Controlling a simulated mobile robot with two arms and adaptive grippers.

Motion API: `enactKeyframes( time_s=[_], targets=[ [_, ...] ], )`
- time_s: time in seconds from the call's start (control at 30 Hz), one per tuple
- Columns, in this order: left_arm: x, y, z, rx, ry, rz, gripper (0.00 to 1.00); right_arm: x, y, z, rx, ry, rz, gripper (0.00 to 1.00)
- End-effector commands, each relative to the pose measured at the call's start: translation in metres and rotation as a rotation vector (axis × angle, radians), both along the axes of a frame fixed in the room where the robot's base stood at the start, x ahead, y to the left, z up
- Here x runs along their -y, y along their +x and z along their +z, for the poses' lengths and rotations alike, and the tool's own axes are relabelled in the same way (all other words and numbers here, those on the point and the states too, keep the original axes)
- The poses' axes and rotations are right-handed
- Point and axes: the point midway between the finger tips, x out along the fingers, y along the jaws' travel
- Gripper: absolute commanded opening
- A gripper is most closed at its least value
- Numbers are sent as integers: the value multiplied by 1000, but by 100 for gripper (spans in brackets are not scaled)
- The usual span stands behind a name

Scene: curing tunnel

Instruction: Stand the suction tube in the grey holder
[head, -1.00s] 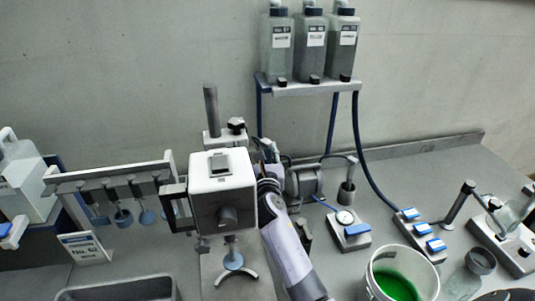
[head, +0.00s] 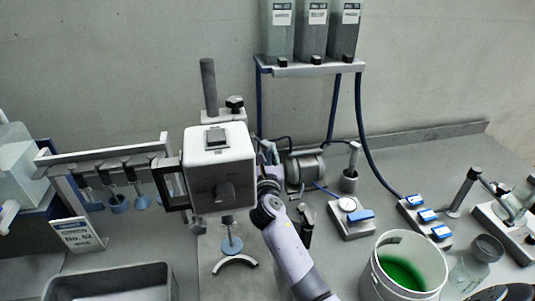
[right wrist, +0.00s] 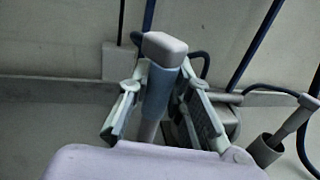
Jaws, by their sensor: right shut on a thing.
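A slim grey suction tube (head: 354,156) with a hose at its top stands in the small grey holder (head: 348,183), beside the pump. In the right wrist view the tube (right wrist: 298,117) leans slightly in the holder (right wrist: 265,151). My right gripper (head: 268,158) is to the left of them, partly hidden behind the white machine head. In the right wrist view my gripper (right wrist: 163,105) is shut on a rod with a blue sleeve and a light grey cap (right wrist: 165,48). It is apart from the suction tube. My left gripper is out of view.
The white machine head (head: 220,170) stands close left of my right arm. A pump (head: 304,168), a dial box (head: 350,217), blue-switched boxes (head: 424,219) and a bucket of green liquid (head: 372,274) stand to the right. Blue hoses hang from the bottle shelf (head: 310,67).

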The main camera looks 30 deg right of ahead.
Motion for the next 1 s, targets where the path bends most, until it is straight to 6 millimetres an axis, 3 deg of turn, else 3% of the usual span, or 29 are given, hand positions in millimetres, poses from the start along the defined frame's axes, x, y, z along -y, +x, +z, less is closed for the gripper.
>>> enactKeyframes(
  time_s=[1.0],
  targets=[
    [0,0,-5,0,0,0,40,0,0,-8,0,-2,0,0]
  ],
)
